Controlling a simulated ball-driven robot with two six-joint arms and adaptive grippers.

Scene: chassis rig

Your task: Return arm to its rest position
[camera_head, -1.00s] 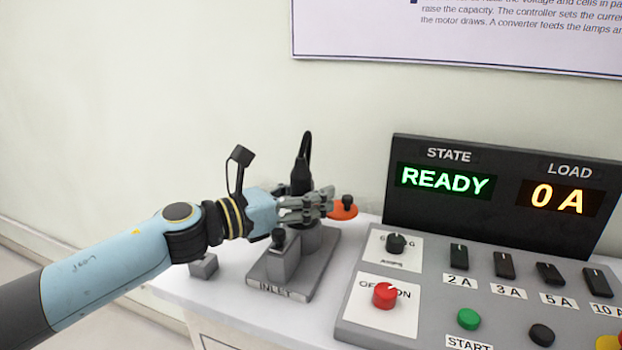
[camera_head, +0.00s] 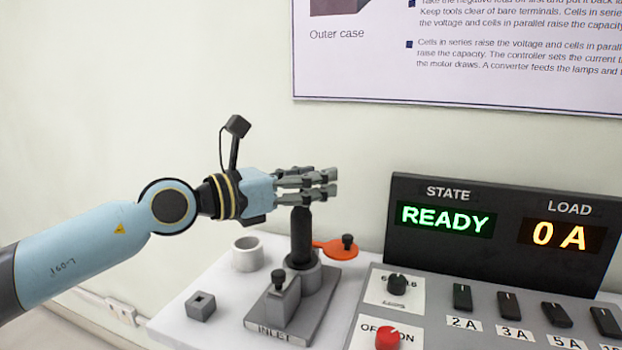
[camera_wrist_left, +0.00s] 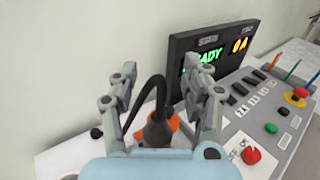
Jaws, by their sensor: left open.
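My left gripper (camera_head: 307,184) is open in the head view, raised just above and around the top of a black upright plug (camera_head: 301,232). The plug stands in the grey inlet block (camera_head: 287,318). In the left wrist view the spread fingers of the left gripper (camera_wrist_left: 160,95) frame the plug (camera_wrist_left: 157,131) and its black cable, with no clear finger contact. An orange flap (camera_head: 336,249) with a black knob sticks out to the right of the plug. My right gripper is not in view.
A control panel (camera_head: 425,297) with switches and a display (camera_head: 495,232) reading READY and 0 A stands to the right. A white ring (camera_head: 247,255) and a small grey block (camera_head: 200,306) sit on the white table (camera_head: 178,320). Free air lies above and left.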

